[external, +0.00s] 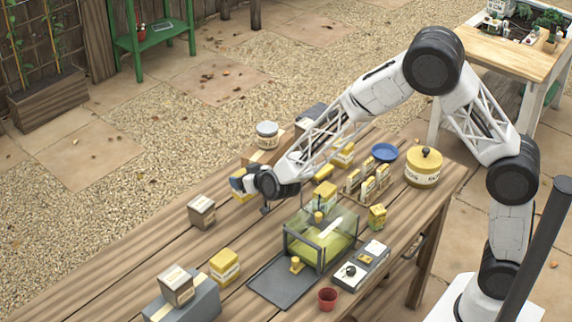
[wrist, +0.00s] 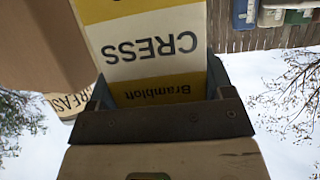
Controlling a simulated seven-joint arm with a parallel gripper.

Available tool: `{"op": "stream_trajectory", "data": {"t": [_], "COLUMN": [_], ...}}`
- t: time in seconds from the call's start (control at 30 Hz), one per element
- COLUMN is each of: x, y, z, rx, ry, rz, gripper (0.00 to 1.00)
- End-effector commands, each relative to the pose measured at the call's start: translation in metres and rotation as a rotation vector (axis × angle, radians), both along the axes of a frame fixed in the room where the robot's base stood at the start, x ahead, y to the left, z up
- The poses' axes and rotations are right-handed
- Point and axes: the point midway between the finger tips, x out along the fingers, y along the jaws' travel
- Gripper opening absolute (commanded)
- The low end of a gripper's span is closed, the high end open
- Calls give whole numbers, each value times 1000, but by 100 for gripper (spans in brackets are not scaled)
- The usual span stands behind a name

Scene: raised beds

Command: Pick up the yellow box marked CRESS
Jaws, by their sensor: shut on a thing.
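The yellow and white box marked CRESS (wrist: 150,45) sits between the jaws of my gripper (wrist: 158,92) in the wrist view, its lettering upside down. The dark fingers are at its two sides, and part of the word Brambloft shows near the jaws. In the external view my gripper (external: 240,184) is over the far left side of the table, with a little of the yellow box (external: 241,197) showing beside it. My gripper is shut on this box. The gripper hides much of it there, and I cannot tell whether it is clear of the tabletop.
A cardboard box (external: 262,157) and a lidded jar (external: 267,135) stand just behind my gripper. A brown box (external: 201,212) stands to the front left. A glass case (external: 318,240) and packet rack (external: 368,186) are to the right. The table (external: 150,250) is bare at left.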

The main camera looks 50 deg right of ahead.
Motion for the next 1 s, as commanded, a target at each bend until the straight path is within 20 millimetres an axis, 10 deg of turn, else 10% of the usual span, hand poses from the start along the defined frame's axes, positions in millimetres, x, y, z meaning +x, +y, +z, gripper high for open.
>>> {"op": "stream_trajectory", "data": {"t": [1.0], "x": [-24], "y": [-5], "z": [2], "rx": [0], "ry": [0], "rz": [0], "gripper": [48]}}
